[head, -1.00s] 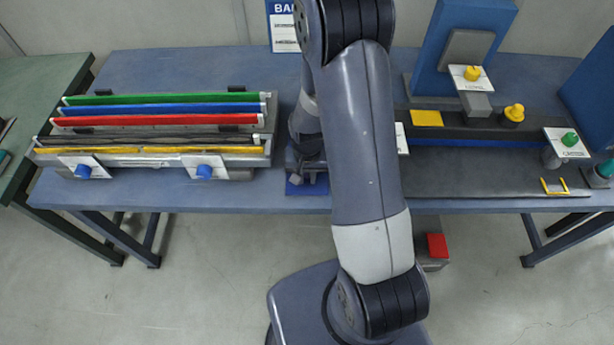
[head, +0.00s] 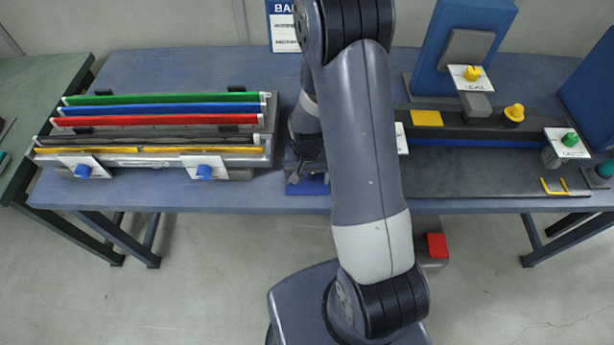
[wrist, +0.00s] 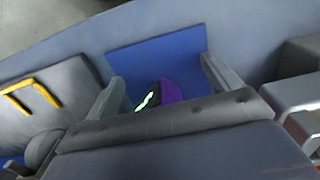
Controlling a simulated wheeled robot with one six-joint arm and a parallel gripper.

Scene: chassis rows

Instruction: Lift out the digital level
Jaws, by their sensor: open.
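A small purple block with a bright green display strip, which looks like the digital level (wrist: 172,91), shows in the wrist view. It is over or on a blue square mat (wrist: 155,50), and its near part is hidden by my gripper body. My gripper (wrist: 165,86) is open, with one finger on each side of the block and gaps between. In the head view my gripper (head: 309,166) is above the back of the blue mat (head: 307,187), partly behind my arm. The block cannot be made out there.
A rack of colored bars (head: 150,150) with two blue knobs stands to the left. To the right is a dark fixture (head: 480,172) with yellow and green knobs and a yellow handle (head: 554,187). The blue table (head: 230,195) has bare surface along its front edge.

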